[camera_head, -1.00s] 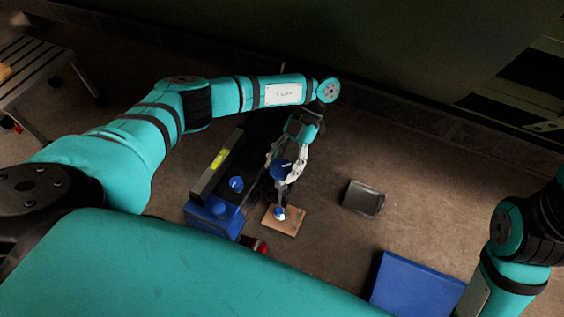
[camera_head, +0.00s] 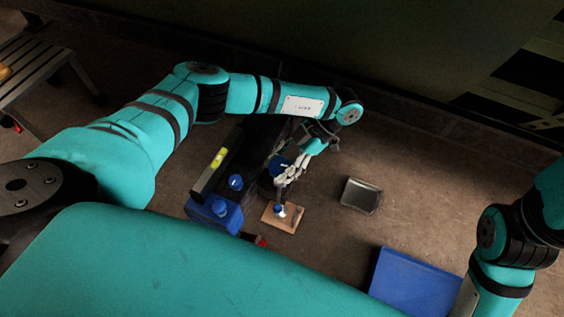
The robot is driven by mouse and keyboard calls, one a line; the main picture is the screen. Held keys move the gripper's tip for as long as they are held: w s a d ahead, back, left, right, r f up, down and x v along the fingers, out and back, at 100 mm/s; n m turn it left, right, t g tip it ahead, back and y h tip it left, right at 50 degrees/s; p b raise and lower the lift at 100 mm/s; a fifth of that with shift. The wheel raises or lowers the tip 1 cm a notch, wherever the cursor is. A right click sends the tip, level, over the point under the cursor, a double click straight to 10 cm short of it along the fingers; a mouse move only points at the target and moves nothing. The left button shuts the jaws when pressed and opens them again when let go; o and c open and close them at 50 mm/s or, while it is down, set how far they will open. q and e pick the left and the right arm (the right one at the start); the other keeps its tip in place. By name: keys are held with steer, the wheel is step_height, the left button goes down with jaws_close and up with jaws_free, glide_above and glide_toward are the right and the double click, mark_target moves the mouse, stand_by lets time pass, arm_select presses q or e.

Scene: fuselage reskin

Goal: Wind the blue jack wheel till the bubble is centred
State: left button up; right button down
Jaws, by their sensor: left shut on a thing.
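The blue jack wheel (camera_head: 280,165) sits on top of the jack, low on the floor near the middle of the head view. My left gripper (camera_head: 284,179) reaches it from the right and is shut on it, with the fingers hiding part of the rim. The jack's foot rests on a small wooden board (camera_head: 283,221). To the left, a long dark level with a yellow-green vial (camera_head: 219,158) lies along the dark block; the bubble is too small to make out. My right arm enters at the right edge, its gripper out of frame.
A blue box with a blue knob (camera_head: 236,182) stands left of the wheel, a red item (camera_head: 261,241) below it. A grey tray (camera_head: 361,195) and a blue panel (camera_head: 415,285) lie to the right. A slatted bench (camera_head: 36,68) stands far left. A dark wall runs behind.

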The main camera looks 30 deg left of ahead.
stand_by(0.3)
arm_select(q)
steer(key=o, duration=1.2)
steer(key=shift+v, duration=3.75)
